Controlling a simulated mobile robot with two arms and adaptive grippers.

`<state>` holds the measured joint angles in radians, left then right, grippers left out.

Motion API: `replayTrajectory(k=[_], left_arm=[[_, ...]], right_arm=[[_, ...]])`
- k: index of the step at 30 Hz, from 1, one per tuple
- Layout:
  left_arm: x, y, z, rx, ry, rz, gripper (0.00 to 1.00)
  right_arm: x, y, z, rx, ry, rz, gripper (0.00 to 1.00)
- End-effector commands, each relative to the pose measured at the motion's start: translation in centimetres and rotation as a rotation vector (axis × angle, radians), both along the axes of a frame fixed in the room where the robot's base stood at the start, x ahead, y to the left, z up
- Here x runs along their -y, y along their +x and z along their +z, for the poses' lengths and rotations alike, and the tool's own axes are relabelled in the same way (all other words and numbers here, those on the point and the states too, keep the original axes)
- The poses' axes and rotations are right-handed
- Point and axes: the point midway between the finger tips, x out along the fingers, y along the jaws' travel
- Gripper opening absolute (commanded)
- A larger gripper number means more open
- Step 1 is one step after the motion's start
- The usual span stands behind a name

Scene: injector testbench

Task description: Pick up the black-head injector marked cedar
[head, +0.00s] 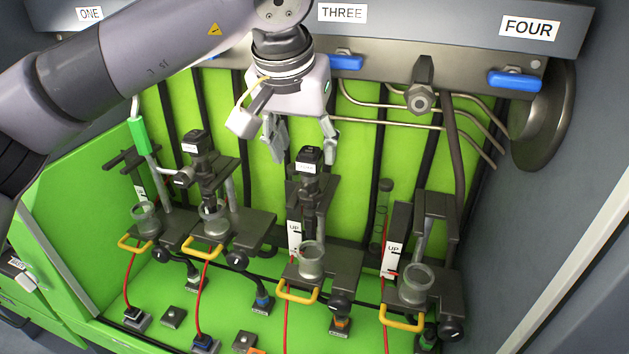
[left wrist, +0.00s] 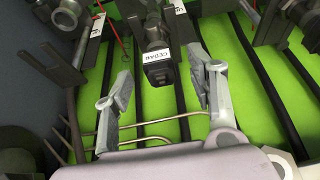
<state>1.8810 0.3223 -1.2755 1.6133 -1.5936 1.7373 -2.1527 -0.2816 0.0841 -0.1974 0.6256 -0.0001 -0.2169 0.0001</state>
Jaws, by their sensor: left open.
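The black-head injector marked cedar (left wrist: 158,72) shows in the left wrist view, its white label reading CEDAR. In the head view this injector (head: 309,157) stands upright in the third holder from the left, above a glass cup (head: 311,262). My left gripper (head: 304,150) is open and points down, with one finger on each side of the injector's head. The fingers (left wrist: 161,76) show gaps to the head in the left wrist view, and nothing is held. My right gripper is in neither view.
Another black-head injector (head: 195,146) stands in the second holder to the left; its label is too small to read. Yellow handles (head: 297,293), cups and black holders line the green bench. Metal pipes (head: 390,124) and a grey panel with blue levers (head: 515,80) are behind.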

Motion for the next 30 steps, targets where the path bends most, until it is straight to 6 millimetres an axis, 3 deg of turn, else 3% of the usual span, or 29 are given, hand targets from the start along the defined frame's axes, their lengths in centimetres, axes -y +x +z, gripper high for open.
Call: replayTrajectory(k=[4,8,14,21,30], left_arm=[[0.2,0.5,-1.4,-0.006,-0.001,-0.002,0.52],[0.4,1.2,-3.1,-0.007,-0.002,-0.003,0.52],[0.7,2.0,-5.5,-0.006,-0.003,0.0,0.52],[0.7,2.1,-5.8,-0.004,-0.005,0.0,0.52],[0.7,2.1,-5.7,-0.005,-0.004,0.0,0.32]], right_arm=[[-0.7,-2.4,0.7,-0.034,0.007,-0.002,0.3],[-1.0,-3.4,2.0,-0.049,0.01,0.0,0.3],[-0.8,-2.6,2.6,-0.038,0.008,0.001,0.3],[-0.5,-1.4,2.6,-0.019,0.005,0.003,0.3],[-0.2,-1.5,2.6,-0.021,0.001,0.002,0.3]])
